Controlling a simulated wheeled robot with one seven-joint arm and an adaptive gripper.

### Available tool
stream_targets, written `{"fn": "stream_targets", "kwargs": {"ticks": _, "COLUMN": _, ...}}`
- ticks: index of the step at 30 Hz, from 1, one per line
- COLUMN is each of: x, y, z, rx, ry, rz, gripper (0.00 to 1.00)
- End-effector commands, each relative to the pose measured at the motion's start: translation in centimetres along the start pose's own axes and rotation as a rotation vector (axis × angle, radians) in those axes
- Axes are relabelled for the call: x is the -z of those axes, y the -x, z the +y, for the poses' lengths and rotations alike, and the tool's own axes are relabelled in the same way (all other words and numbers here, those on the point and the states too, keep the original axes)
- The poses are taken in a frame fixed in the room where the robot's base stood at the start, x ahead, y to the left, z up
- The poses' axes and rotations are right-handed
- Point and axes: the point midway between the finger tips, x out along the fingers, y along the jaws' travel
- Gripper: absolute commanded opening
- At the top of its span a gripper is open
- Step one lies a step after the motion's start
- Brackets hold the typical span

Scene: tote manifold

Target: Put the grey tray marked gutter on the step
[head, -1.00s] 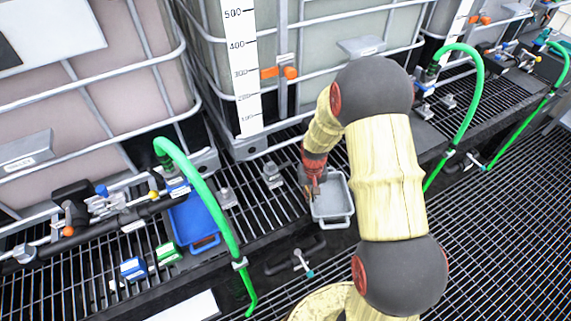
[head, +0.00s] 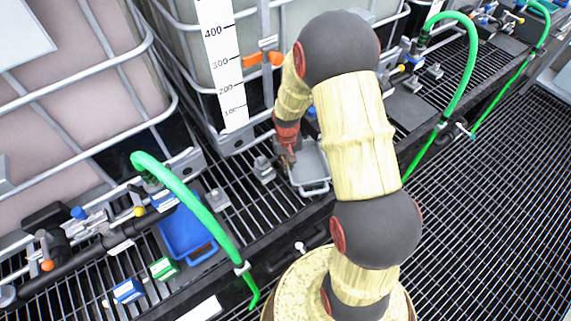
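The grey tray (head: 311,173) is a shallow open bin with a loop handle at its front. It is over the front part of the grated shelf, and I cannot tell if it touches the grating. My gripper (head: 290,158) reaches down onto its left rim and appears shut on it. The fingertips are small and partly hidden. My arm covers the tray's right side. No gutter mark is readable. I cannot make out which surface is the step.
A blue tray (head: 188,232) stands left on the grated shelf, near a green box (head: 164,268) and a blue box (head: 128,290). Green hoses (head: 205,215) arch over the shelf edge. Caged tanks (head: 223,80) stand behind. The floor grating at right is clear.

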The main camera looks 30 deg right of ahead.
Motion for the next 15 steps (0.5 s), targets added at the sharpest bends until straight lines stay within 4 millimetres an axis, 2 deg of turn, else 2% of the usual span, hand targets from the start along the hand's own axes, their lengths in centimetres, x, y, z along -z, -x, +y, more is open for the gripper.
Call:
{"fn": "stream_targets", "kwargs": {"ticks": 4, "x": 0.04, "y": -0.25, "z": -0.02, "rx": 0.000, "ry": 0.001, "rz": 0.000, "gripper": 0.00}}
{"fn": "stream_targets", "kwargs": {"ticks": 15, "x": 0.01, "y": -0.24, "z": -0.02, "rx": 0.000, "ry": 0.000, "rz": 0.000, "gripper": 0.22}}
